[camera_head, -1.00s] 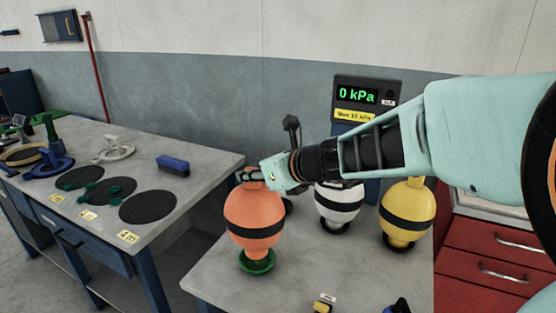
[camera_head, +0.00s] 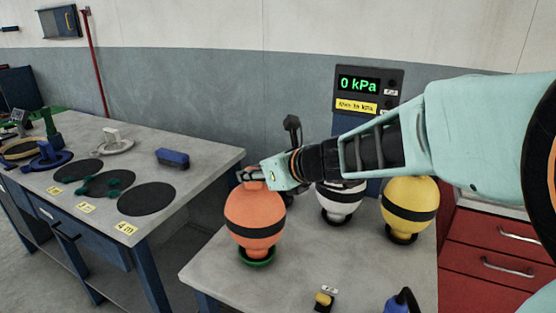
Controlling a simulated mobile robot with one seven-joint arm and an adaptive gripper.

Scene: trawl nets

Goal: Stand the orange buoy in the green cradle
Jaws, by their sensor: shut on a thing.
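The orange buoy (camera_head: 254,210) has a black band round its middle and stands about upright at the left part of the near table. Its lower end is at the green cradle (camera_head: 257,262), of which only a thin green rim shows below it. I cannot tell whether the buoy's weight rests on the cradle. My gripper (camera_head: 250,177) is shut on the top of the orange buoy, reaching in from the right. The fingertips are small in this view and partly merge with the buoy's neck.
A white buoy (camera_head: 341,203) and a yellow buoy (camera_head: 409,207) stand in dark cradles to the right. A pressure display (camera_head: 367,92) reading 0 kPa stands behind. A small yellow and black item (camera_head: 324,300) and a blue item (camera_head: 402,302) lie at the table front. The left bench (camera_head: 190,183) is separate.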

